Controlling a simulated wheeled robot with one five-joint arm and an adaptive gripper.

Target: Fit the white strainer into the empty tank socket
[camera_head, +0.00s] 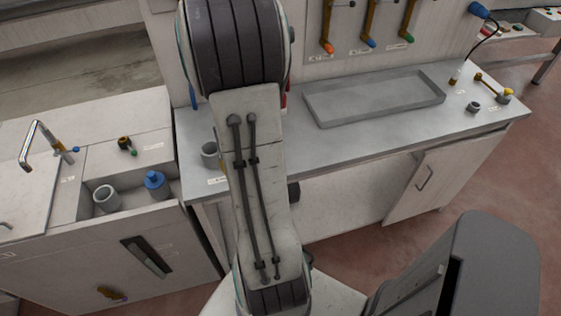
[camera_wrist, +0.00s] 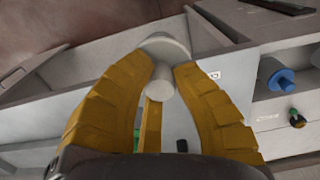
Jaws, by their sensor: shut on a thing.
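In the wrist view, my gripper (camera_wrist: 160,80) has its two yellow fingers shut on the white strainer (camera_wrist: 165,48), a pale piece with a wide round part and a narrower round knob between the fingertips. The tank at the left holds an open grey socket (camera_head: 106,199) that looks empty. Beside it, a blue strainer (camera_head: 155,184) sits in another socket; it also shows at the right of the wrist view (camera_wrist: 283,80). The held strainer is apart from the open socket.
A shallow grey tray (camera_head: 375,97) lies on the bench. A tap (camera_head: 38,140) and a small valve (camera_head: 125,143) stand behind the tank. Levers (camera_head: 369,20) hang on the back panel.

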